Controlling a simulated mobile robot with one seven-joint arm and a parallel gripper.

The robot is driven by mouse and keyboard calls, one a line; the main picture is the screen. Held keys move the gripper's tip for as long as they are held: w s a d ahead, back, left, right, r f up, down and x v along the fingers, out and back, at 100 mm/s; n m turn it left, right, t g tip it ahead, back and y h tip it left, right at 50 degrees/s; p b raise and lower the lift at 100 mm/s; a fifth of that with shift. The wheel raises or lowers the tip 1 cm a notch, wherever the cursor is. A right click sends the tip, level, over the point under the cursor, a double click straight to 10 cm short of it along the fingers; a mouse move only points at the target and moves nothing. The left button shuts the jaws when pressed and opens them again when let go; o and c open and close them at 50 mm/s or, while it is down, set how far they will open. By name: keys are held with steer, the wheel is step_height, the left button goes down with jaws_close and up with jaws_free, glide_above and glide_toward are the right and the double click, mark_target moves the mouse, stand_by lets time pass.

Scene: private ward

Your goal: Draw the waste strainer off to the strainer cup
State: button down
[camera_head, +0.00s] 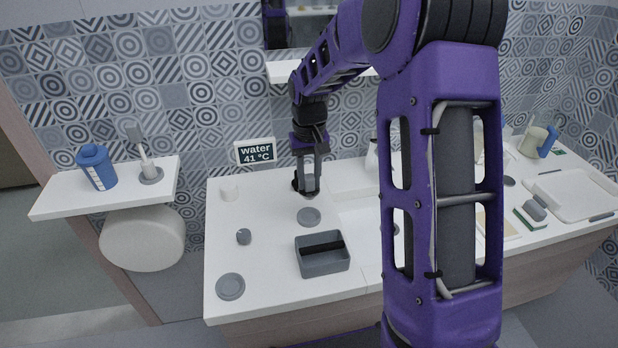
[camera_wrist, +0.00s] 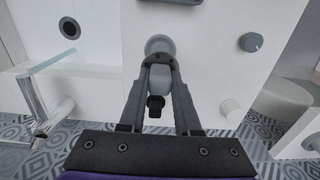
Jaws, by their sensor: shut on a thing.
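My gripper (camera_head: 309,188) points down above the left part of the white counter (camera_head: 265,280). In the wrist view its fingers (camera_wrist: 160,62) are shut on a small pale grey piece (camera_wrist: 160,82) with a dark part (camera_wrist: 155,105) on its near side. This may be the waste strainer, but its shape is mostly hidden by the fingers. A round grey disc or shallow cup (camera_head: 309,217) lies just in front of the gripper; it also shows at the fingertips in the wrist view (camera_wrist: 160,44). Whether it is the strainer cup I cannot tell. A dark round drain (camera_wrist: 69,28) shows in the white basin.
A grey tray (camera_head: 323,262) with a dark bar stands in front. A water display (camera_head: 255,152) stands at the back. My arm hides much of the basin.

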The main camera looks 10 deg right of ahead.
steer(key=shift+f+b, duration=1.8)
steer(key=shift+f, duration=1)
steer(key=shift+f+b, duration=0.6)
steer(key=shift+f, duration=0.35)
steer(key=shift+f, duration=0.15)
steer(key=c, duration=0.5)
jaws_free()
steer(key=shift+c, duration=0.2)
